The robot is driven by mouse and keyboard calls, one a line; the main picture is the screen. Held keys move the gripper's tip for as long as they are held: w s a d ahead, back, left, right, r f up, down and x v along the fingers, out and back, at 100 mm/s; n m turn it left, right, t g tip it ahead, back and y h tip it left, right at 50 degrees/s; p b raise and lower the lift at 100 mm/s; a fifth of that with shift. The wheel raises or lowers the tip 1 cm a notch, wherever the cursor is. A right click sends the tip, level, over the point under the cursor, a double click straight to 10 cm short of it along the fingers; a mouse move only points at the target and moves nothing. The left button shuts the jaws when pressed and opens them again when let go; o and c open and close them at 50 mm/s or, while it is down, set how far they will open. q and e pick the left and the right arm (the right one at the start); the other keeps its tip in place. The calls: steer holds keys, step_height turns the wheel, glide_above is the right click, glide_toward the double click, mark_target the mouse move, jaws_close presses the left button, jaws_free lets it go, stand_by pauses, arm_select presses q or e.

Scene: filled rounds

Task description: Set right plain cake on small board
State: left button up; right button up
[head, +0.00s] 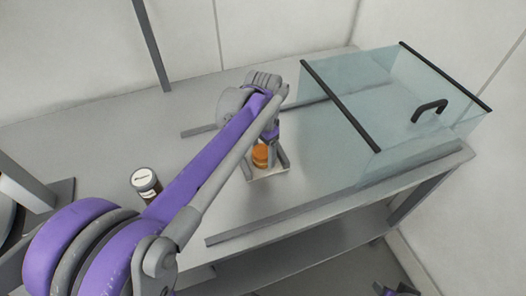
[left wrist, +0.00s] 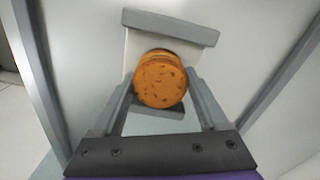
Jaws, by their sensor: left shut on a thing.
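The plain cake (head: 260,155) is a round orange-brown piece with dark specks. My left gripper (head: 266,160) is shut on it, with a finger on either side. In the left wrist view the cake (left wrist: 160,80) sits between the fingertips. The small board (head: 270,175) is a pale slab on the metal table, directly under the gripper and cake. In the left wrist view a pale part of the board (left wrist: 138,50) shows beyond the cake. I cannot tell whether the cake touches the board.
A glass case (head: 390,95) with black edge bars and a black handle stands at the right of the table (head: 110,125). A dark jar with a white lid (head: 145,181) stands left of my arm. The table's back left is clear.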

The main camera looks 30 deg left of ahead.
mark_target(263, 150)
arm_select(q)
steer(key=o, duration=0.8)
steer(key=shift+f, duration=0.1)
steer(key=shift+c, duration=0.2)
step_height(263, 150, up, 12)
steer(key=p, duration=0.1)
